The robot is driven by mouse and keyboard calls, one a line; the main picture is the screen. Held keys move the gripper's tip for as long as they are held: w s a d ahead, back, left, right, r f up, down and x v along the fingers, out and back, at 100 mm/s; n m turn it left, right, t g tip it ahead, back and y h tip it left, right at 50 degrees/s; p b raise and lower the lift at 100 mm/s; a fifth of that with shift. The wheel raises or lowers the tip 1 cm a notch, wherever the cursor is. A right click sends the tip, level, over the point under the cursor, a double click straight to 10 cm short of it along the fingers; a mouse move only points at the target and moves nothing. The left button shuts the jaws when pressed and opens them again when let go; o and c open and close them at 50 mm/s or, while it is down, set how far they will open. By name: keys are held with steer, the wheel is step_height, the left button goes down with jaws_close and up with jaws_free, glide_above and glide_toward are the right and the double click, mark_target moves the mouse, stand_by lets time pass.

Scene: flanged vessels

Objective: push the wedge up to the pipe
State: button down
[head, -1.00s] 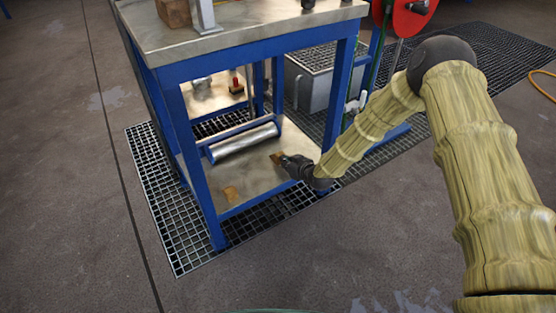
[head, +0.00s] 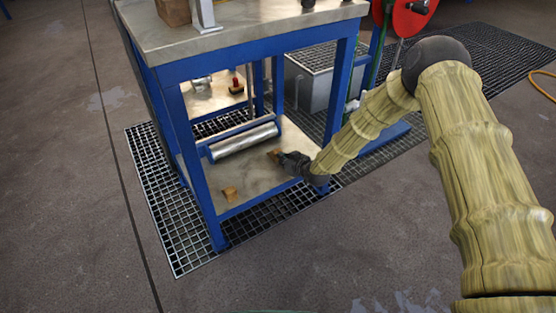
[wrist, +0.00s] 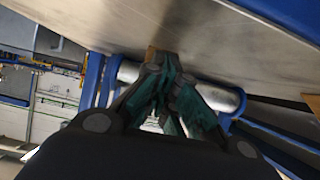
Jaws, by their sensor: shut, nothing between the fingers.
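The pipe (head: 245,139) is a silver cylinder lying along the back of the bench's lower shelf; it also shows in the wrist view (wrist: 218,98). A small brown wedge (head: 272,153) lies on the shelf in front of the pipe's right end. My gripper (head: 281,157) is shut and empty, low over the shelf, with its tips at the wedge's near right side. In the wrist view, my gripper (wrist: 170,62) partly hides the wedge (wrist: 151,52). A narrow strip of shelf shows between wedge and pipe in the head view. A second brown wedge (head: 229,194) lies near the front edge.
The lower shelf (head: 255,180) is bare between the two wedges. Blue bench legs (head: 199,160) stand at its corners, and my arm reaches in beside the right front leg (head: 337,100). The bench top (head: 240,35) hangs above. Floor grating (head: 165,210) surrounds the bench.

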mark_target(276, 150)
steer(key=shift+w+a+b, duration=0.35)
steer(key=shift+w+a, duration=0.35)
steer(key=shift+w, duration=0.25)
steer(key=shift+w+a+b, duration=0.4)
steer(key=shift+w+a, duration=0.3)
steer(key=shift+w, duration=0.25)
steer(key=shift+w+a+b, duration=0.35)
steer(key=shift+w+a, duration=0.35)
steer(key=shift+w, duration=0.25)
stand_by(0.9)
stand_by(0.4)
steer(key=shift+s+d+r+p, duration=0.1)
steer(key=shift+s+d+p, duration=0.15)
steer(key=shift+s+p, duration=0.15)
steer(key=shift+s+d+p, duration=0.9)
steer(key=shift+s, duration=0.35)
steer(key=shift+s+d+p, duration=0.85)
steer(key=shift+s+d, duration=0.05)
steer(key=shift+s, duration=0.3)
steer(key=v, duration=1.2)
